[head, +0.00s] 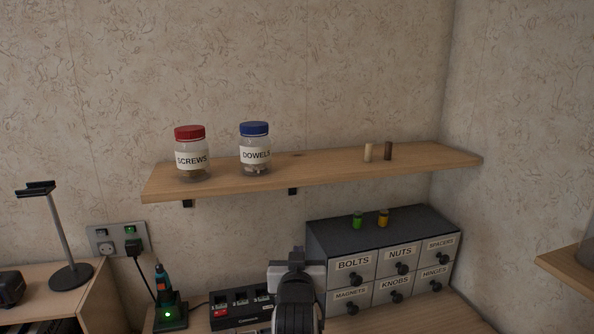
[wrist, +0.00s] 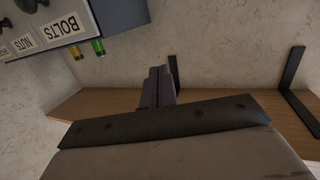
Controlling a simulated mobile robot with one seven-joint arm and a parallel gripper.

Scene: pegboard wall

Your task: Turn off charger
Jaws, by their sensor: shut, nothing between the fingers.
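The charger (head: 171,317) is a small black base at the lower left with a lit green light. A teal and black tool (head: 162,285) stands upright in it. A double wall socket (head: 117,238) is on the wall behind, and a black plug (head: 134,248) with a cable sits in its right half. A switch with green (head: 130,230) shows above the plug. My gripper (head: 297,254) is shut and empty, in front of the drawer cabinet and well right of the charger and socket. Its closed fingers also show in the wrist view (wrist: 159,86).
A black power strip (head: 240,309) with a red switch lies between charger and gripper. The drawer cabinet (head: 376,261) carries green and amber pieces. A wooden shelf (head: 320,170) above holds two jars and two dowels. A dark stand (head: 62,240) is left of the socket.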

